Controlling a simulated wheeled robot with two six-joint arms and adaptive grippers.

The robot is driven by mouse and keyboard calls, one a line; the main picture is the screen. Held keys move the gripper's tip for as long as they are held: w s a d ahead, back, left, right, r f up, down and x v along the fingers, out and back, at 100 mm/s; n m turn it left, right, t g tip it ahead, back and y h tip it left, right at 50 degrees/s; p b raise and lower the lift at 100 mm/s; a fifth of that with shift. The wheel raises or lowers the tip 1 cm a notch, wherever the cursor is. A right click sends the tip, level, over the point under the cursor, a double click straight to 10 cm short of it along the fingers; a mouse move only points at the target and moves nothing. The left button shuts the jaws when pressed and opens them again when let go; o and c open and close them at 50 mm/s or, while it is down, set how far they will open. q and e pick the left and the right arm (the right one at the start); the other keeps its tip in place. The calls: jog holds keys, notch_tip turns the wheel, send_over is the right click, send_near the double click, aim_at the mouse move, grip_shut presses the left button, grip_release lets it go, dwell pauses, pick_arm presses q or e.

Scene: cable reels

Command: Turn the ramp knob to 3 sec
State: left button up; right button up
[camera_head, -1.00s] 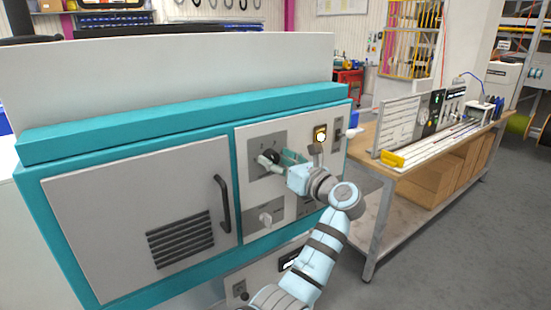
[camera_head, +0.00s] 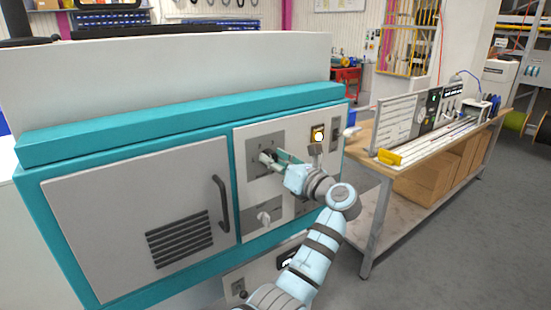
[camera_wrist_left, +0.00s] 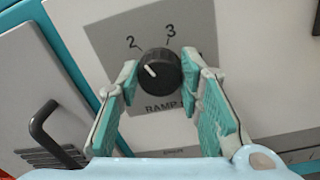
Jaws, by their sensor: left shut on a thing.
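The ramp knob (camera_wrist_left: 158,70) is black and round on a grey plate marked "RAMP", with a 2 at its upper left and a 3 at its upper right. Its white mark points up and left, nearer the 2 than the 3. My left gripper (camera_wrist_left: 160,68) is shut on it, one teal-padded finger on each side. In the head view, my left gripper (camera_head: 277,158) reaches the grey plate (camera_head: 254,147) from the right and partly hides the knob. The lower edge of the plate's lettering is partly covered by a finger. My right gripper is not in view.
A second, light knob (camera_head: 264,218) sits below on the same panel. A cabinet door with a dark handle (camera_head: 221,202) is to the left. A workbench (camera_head: 372,152) stands at the right.

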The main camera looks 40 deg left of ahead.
pick_arm(q)
jog(key=m+p, duration=0.5)
jog(key=m, duration=0.1)
jog(key=shift+r, duration=0.15)
jog(key=m+p, duration=0.3)
jog(key=shift+w+m, duration=0.1)
jog(key=shift+m, duration=0.2)
jog(key=shift+f+m+p, duration=0.25)
jog(key=shift+m+p, duration=0.05)
jog(key=shift+m, duration=0.2)
jog(key=o, duration=1.2)
jog(key=shift+c, duration=0.2)
jog(key=v, duration=1.2)
jog(key=shift+f, duration=0.25)
